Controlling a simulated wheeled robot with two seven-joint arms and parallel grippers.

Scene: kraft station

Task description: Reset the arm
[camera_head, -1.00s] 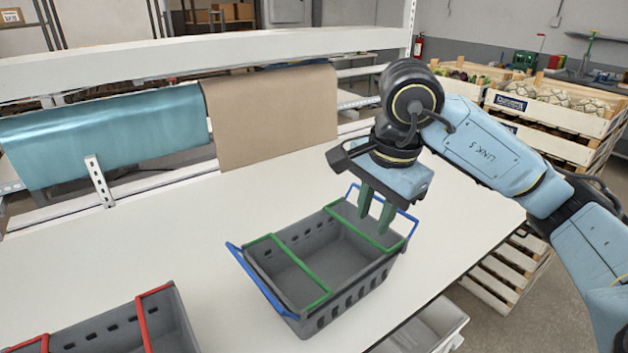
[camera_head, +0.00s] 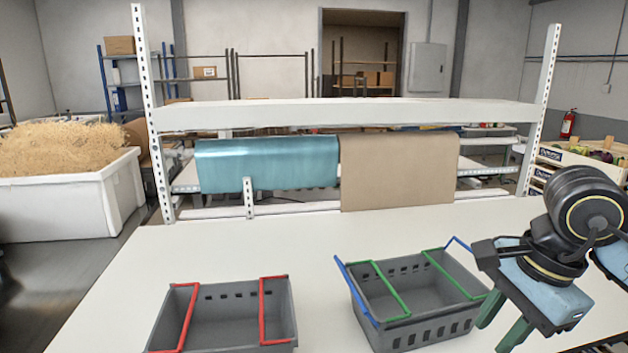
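My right gripper (camera_head: 502,322) is at the right side of the head view, with its two green fingers pointing down and apart. Nothing shows between them. It is just right of a grey basket with blue handles and green bars (camera_head: 408,326), and its near finger overlaps that basket's right edge in the picture. I cannot tell whether they touch. The basket stands on the white table (camera_head: 240,250) and looks empty. My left gripper is not in view.
A grey basket with red bars (camera_head: 225,320) stands left of the other basket and looks empty. Behind the table is a rack with a teal sheet (camera_head: 268,166) and a brown paper sheet (camera_head: 398,172). A white bin of straw-like filling (camera_head: 70,205) is at left. The table's middle is clear.

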